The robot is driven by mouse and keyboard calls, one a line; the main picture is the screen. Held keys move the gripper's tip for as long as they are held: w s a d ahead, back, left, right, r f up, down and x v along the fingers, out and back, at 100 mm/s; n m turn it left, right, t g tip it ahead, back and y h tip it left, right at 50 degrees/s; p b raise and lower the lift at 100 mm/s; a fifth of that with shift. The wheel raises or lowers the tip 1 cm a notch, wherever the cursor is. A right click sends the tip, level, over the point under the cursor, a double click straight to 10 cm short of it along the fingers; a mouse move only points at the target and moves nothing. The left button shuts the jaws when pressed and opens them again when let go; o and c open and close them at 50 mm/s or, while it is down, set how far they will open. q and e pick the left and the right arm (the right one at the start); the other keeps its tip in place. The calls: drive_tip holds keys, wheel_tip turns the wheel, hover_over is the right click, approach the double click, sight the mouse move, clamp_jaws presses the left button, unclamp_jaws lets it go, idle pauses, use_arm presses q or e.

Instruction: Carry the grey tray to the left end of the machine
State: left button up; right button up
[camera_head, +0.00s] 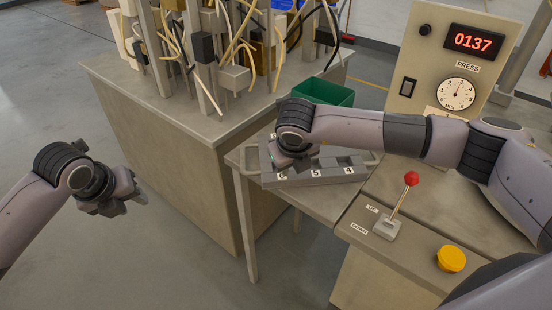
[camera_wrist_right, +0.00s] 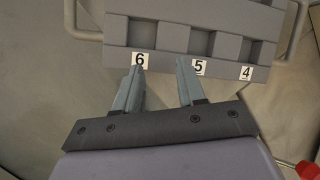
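The grey tray (camera_head: 330,176) sits on a small side table, with numbered pockets 6, 5 and 4 along its near edge and a wire handle at each end. The right wrist view shows the same tray (camera_wrist_right: 195,65); its visible pockets look empty. My right gripper (camera_wrist_right: 159,66) is over the tray's near edge, between labels 6 and 5. Its two fingers are apart with nothing between them. My left gripper (camera_head: 133,196) hangs over open floor at the left, away from the tray; its finger gap is not clear. The machine (camera_head: 432,80) has a display reading 0137.
A green bin (camera_head: 322,92) stands behind the tray. A large bench (camera_head: 180,140) with posts and hanging cables is at the left. A red-knobbed lever (camera_head: 400,200) and a yellow button (camera_head: 451,259) are on the near counter. The floor at left is clear.

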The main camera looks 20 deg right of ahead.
drive_tip(key=shift+a+r, duration=0.2)
drive_tip(key=shift+s+r, duration=0.15)
drive_tip(key=shift+r, duration=0.2)
drive_tip(key=v, duration=1.1)
drive_tip(key=shift+s+d, duration=0.15)
drive_tip(key=shift+d, duration=0.15)
drive_tip(key=shift+f, duration=0.1)
